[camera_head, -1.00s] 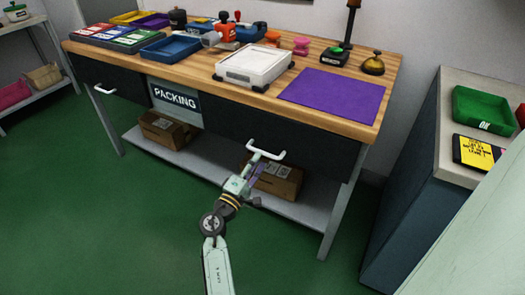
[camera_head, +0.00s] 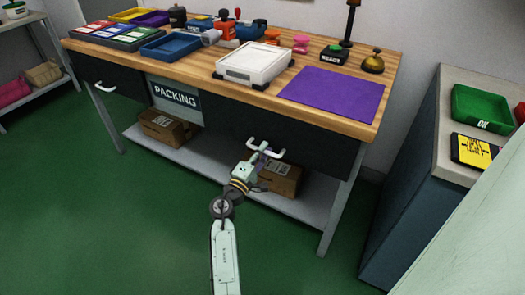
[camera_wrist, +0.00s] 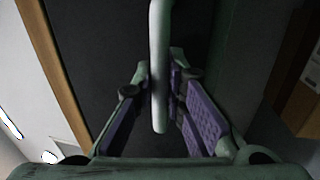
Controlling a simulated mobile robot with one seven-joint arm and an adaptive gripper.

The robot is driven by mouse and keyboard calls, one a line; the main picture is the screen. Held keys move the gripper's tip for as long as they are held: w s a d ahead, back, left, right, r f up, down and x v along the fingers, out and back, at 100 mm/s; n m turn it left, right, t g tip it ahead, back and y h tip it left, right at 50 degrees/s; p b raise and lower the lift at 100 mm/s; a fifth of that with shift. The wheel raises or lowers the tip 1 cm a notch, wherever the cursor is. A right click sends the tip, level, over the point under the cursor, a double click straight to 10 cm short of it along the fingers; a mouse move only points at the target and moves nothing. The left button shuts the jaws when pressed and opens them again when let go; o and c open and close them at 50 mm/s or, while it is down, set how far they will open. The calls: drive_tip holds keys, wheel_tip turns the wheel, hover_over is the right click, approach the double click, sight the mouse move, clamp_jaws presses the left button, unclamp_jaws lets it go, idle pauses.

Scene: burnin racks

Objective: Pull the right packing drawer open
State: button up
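The right packing drawer (camera_head: 310,150) is a dark front under the right side of the wooden workbench, and it looks closed. Its white bar handle (camera_head: 280,154) stands out from the front. My gripper (camera_head: 262,152) is at this handle in the head view and hides part of it. In the wrist view, the pale handle bar (camera_wrist: 159,60) runs between the two purple-padded fingers of my gripper (camera_wrist: 161,85). The fingers stand on either side of the bar, with narrow gaps, and look open. Contact with the bar cannot be made out.
The workbench (camera_head: 210,75) carries trays, stamps, a white box and a purple mat (camera_head: 332,93). Cardboard boxes (camera_head: 280,180) sit on the shelf below. A cabinet (camera_head: 415,190) stands at the right. The green floor (camera_head: 90,220) in front is clear.

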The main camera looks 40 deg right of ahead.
clamp_jaws()
idle(0.4)
drive_tip(key=r+b+v, duration=0.1)
drive_tip(key=r+v, duration=0.2)
drive_tip(key=v, duration=1.1)
drive_tip(key=a+r+b+v, duration=0.1)
drive_tip(key=r+b+v, duration=0.1)
drive_tip(key=v, duration=1.3)
drive_tip(key=shift+s+a+r, duration=0.25)
drive_tip(key=shift+s+r, duration=0.1)
drive_tip(key=shift+s, duration=0.05)
drive_tip(key=o, duration=0.6)
unclamp_jaws()
drive_tip(key=shift+c, duration=0.2)
